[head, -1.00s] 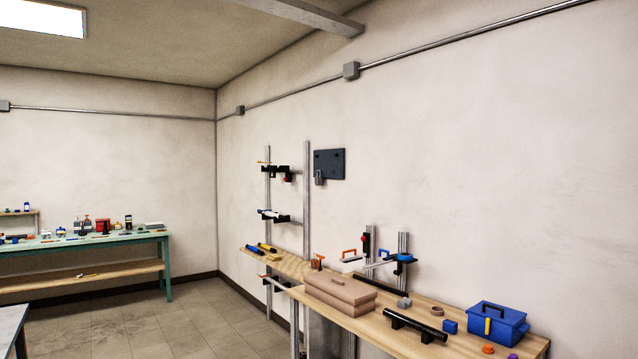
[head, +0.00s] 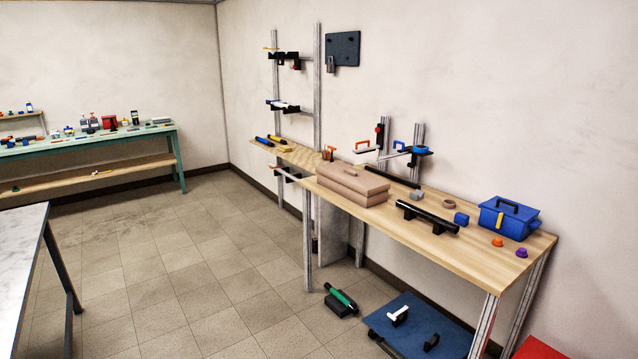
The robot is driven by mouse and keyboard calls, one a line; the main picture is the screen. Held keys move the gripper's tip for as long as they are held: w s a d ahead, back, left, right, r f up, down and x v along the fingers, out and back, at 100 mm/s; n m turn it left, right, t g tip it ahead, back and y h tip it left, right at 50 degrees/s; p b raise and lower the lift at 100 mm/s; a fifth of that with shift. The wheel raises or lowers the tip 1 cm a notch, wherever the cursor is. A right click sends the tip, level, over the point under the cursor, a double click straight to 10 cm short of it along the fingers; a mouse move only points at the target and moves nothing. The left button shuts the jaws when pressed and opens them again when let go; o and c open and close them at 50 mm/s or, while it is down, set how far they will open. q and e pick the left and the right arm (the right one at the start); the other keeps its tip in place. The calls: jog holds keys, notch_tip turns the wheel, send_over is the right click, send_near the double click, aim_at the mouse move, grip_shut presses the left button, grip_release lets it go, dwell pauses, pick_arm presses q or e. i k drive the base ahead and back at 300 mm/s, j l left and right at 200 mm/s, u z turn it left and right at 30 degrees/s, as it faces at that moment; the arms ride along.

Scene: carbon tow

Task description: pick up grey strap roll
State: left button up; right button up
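A small grey roll-like object (head: 416,195) lies on the wooden workbench (head: 400,236) along the right wall, just right of the brown stacked boxes (head: 352,186). It looks like the grey strap roll, but it is too small to be sure. A brown ring-shaped roll (head: 447,200) lies right of it. Neither of my grippers is in view.
A black tube on supports (head: 427,216) lies in front of the rolls, and a blue toolbox (head: 508,218) stands to the right. Below are a blue platform (head: 400,335) and a green-and-black item (head: 341,300). A white-topped table (head: 22,250) stands at left. The tiled floor between is clear.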

aim_at(330, 66)
jog(key=i+j+u, duration=0.25)
jog(key=i+u, duration=0.2)
jog(key=i, duration=0.35)
jog(key=i+u, duration=0.45)
jog(key=i, duration=0.35)
jog(key=i+u, duration=0.1)
jog(key=i, duration=0.7)
jog(key=i+u, duration=0.15)
jog(key=i, duration=0.7)
jog(key=i+z, duration=0.15)
jog(key=i, duration=0.4)
jog(key=i+j+z, duration=0.2)
jog(key=i, duration=0.35)
jog(key=i+z, duration=0.15)
jog(key=i, duration=0.35)
jog(key=i+z, duration=0.3)
jog(key=z, duration=0.15)
jog(key=i+j+z, duration=0.2)
jog(key=z, duration=0.25)
jog(key=i+j+z, duration=0.3)
jog(key=z, duration=0.15)
jog(key=i+j+z, duration=0.2)
jog(key=z, duration=0.3)
jog(key=j, duration=0.1)
